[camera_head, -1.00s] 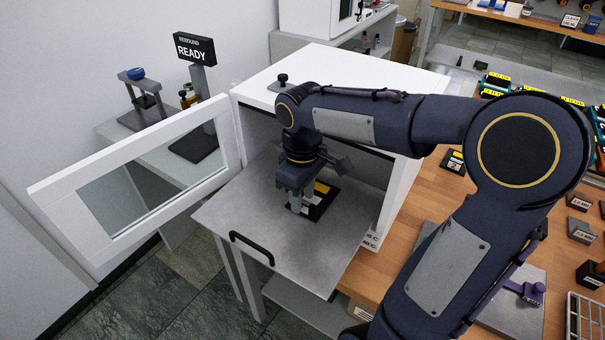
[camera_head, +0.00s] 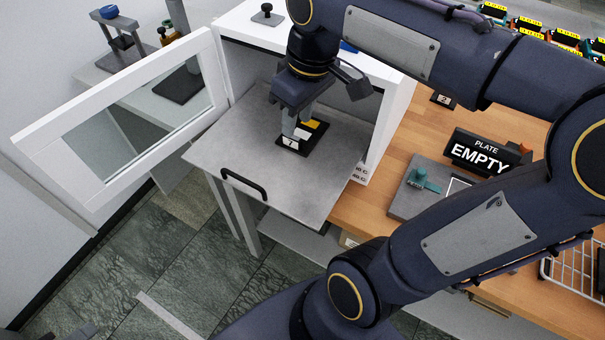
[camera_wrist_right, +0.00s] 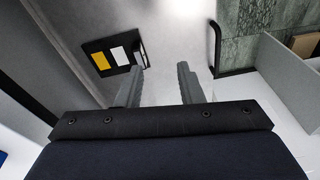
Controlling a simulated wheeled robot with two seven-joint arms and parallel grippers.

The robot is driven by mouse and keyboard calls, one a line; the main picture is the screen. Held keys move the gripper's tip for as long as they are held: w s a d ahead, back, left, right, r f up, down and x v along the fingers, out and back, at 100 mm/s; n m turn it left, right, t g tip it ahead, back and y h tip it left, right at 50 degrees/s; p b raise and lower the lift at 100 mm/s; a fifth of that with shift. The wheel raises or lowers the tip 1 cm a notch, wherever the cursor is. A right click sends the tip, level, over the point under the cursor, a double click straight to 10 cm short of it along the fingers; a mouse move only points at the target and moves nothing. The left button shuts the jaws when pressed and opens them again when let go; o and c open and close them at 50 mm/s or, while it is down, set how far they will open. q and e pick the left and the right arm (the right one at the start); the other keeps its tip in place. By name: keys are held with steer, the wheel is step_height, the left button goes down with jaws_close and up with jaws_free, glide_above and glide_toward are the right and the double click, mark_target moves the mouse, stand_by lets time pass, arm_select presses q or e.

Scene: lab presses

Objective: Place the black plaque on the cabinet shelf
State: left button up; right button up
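The black plaque (camera_head: 318,132), with yellow and white patches and a "7" label on its front, lies flat on the grey pull-out shelf (camera_head: 235,140) of the white cabinet (camera_head: 392,112). In the right wrist view the plaque (camera_wrist_right: 98,60) is left of the fingers, beyond the left fingertip. My right gripper (camera_head: 296,128) is just above the plaque in the head view and partly hides it. In the wrist view the right gripper (camera_wrist_right: 160,68) is open, with only bare shelf between its fingers. My left gripper is not clearly in view.
The cabinet's windowed door (camera_head: 120,125) stands open at left. A black handle (camera_head: 243,185) sits on the shelf's front edge. At right, the wooden bench (camera_head: 405,150) holds a "PLATE EMPTY" sign (camera_head: 482,152) and a grey fixture (camera_head: 415,190). Bare shelf surrounds the plaque.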

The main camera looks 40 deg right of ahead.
steer(key=s+a+f+m+t+y, duration=0.1)
steer(key=s+a+f, duration=0.1)
steer(key=s, duration=0.1)
steer(key=s+a+f+m+t+y, duration=0.1)
steer(key=s+a+f+m, duration=0.1)
steer(key=s+f, duration=0.1)
steer(key=s+a+f+m+t+y, duration=0.1)
steer(key=s+f+t, duration=0.1)
steer(key=s+f, duration=0.1)
steer(key=shift+s+a+f+m, duration=0.2)
steer(key=shift+a+f+m, duration=0.05)
steer(key=shift+a+m, duration=0.15)
stand_by(0.5)
